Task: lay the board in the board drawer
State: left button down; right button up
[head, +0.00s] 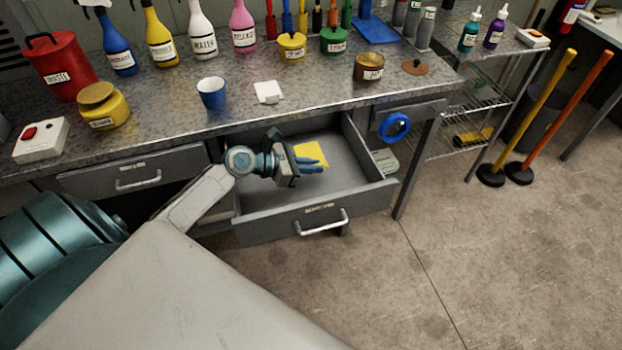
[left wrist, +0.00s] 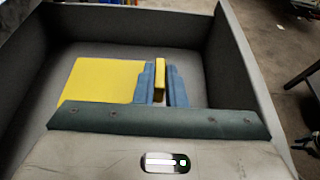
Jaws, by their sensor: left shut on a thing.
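The board drawer (head: 350,188) under the workbench is pulled open, and its grey walls also show in the left wrist view (left wrist: 228,70). The flat yellow board (head: 308,149) is inside the drawer's outline; it also shows in the left wrist view (left wrist: 100,80). My left gripper (head: 313,165) reaches into the drawer and is shut on a narrow raised yellow part between its blue fingers (left wrist: 160,85), which looks like part of the board. I cannot tell whether the board touches the drawer floor. My right gripper is not in view.
The workbench top (head: 180,120) above holds a blue cup (head: 211,93), a white cloth (head: 267,92), a brown tin (head: 369,68) and several bottles. A closed drawer (head: 135,178) is to the left. A blue wheel (head: 395,127) is right of the open drawer. The drawer's right part is empty.

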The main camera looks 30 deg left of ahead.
pick_arm(q)
jog(key=shift+d+f, duration=0.1)
jog(key=shift+f, duration=2.15)
jog(key=shift+f, duration=0.6)
jog(key=c, duration=1.5)
grip_release()
jog(key=shift+s, duration=0.1)
jog(key=shift+r, duration=0.3)
jog(key=shift+s+a+r, duration=0.1)
jog(key=shift+a+r, duration=0.1)
jog(key=shift+r, duration=0.1)
jog(key=b+v, duration=0.1)
jog(key=v, duration=1)
jog(key=shift+s+r, duration=0.25)
